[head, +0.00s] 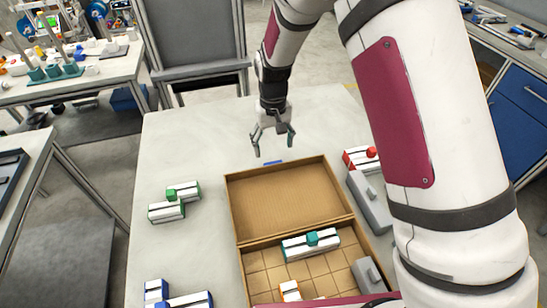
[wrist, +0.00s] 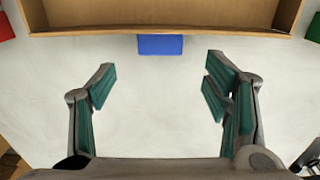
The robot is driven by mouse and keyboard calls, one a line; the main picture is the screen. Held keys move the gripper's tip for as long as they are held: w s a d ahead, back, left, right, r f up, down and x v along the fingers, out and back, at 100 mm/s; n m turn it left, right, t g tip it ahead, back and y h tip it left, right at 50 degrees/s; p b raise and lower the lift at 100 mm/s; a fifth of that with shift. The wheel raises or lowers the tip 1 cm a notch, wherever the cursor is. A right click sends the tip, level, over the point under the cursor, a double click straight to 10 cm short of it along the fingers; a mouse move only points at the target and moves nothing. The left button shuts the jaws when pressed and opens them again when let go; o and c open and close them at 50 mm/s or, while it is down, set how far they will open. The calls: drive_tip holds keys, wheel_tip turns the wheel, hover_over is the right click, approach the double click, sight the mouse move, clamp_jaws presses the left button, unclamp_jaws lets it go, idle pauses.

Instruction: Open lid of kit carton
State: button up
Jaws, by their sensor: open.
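The kit carton (head: 243,262) is brown cardboard on the pale table, its lower part divided into compartments. Its lid (head: 288,196) is open, folded back on the far side with its inner face showing. A blue tab (head: 274,162) sits at the lid's far edge. In the wrist view the tab (wrist: 160,45) sticks out from the lid's edge (wrist: 100,30). My gripper (head: 274,150) is open and empty, just beyond the lid. In the wrist view the tab lies ahead of the gap between my fingertips (wrist: 158,82), not gripped.
Green parts (head: 174,204) and blue parts (head: 180,300) lie left; red parts (head: 360,158) and a grey block (head: 369,202) right. The table's far left is clear.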

wheel_tip(320, 180, down, 6)
drive_tip(key=shift+f, duration=0.25)
